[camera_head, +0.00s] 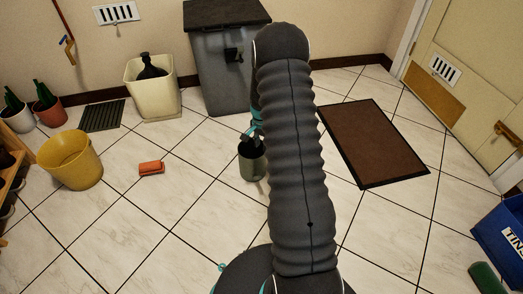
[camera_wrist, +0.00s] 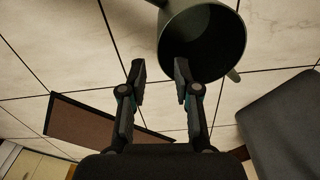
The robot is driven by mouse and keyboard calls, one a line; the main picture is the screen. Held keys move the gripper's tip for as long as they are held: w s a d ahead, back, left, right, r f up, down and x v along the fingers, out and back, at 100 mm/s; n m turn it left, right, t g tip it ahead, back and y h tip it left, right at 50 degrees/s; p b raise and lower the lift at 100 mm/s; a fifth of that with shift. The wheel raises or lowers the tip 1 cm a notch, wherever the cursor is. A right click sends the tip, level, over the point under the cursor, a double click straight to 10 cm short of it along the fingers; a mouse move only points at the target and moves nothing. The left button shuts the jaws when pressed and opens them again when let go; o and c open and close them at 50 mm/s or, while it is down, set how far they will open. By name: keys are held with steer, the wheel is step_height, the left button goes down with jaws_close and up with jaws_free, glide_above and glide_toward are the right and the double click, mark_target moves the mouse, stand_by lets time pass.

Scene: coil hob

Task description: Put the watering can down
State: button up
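The watering can (camera_head: 254,166) is a grey-green cylinder with a dark inside. In the head view it is upright over the tiled floor, left of my arm, and seems to stand on it. In the wrist view I look into its open top (camera_wrist: 205,45), with a short spout at lower right and a piece, perhaps the handle, cut off at the top edge. My gripper (camera_wrist: 160,70) has its fingertips apart, with a clear gap. The right fingertip overlaps the can's opening in the picture. In the head view my gripper is mostly hidden behind my arm.
A brown doormat (camera_head: 375,142) lies to the right. A grey bin (camera_head: 222,75) and a cream bin (camera_head: 153,90) stand behind. An orange block (camera_head: 151,168) and a yellow bucket (camera_head: 71,160) are left. A blue crate (camera_head: 502,235) is at right.

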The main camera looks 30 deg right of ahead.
steer(key=s+a+r+n+t, duration=0.15)
steer(key=a+r, duration=0.25)
steer(key=r, duration=0.5)
steer(key=s+a+r+n, duration=0.2)
steer(key=s+a+r, duration=0.1)
steer(key=r, duration=0.5)
steer(key=s+a+r+n+t, duration=0.1)
steer(key=s+a+r+n, duration=0.2)
steer(key=r, duration=0.6)
steer(key=s+a+r+n+t, duration=0.1)
steer(key=s+a+r+n, duration=0.2)
steer(key=s, duration=0.8)
steer(key=s+a+r+n+t, duration=0.2)
steer(key=s+a+r+n, duration=0.2)
steer(key=s+a+r, duration=0.4)
steer(key=s, duration=0.4)
steer(key=shift+a, duration=0.15)
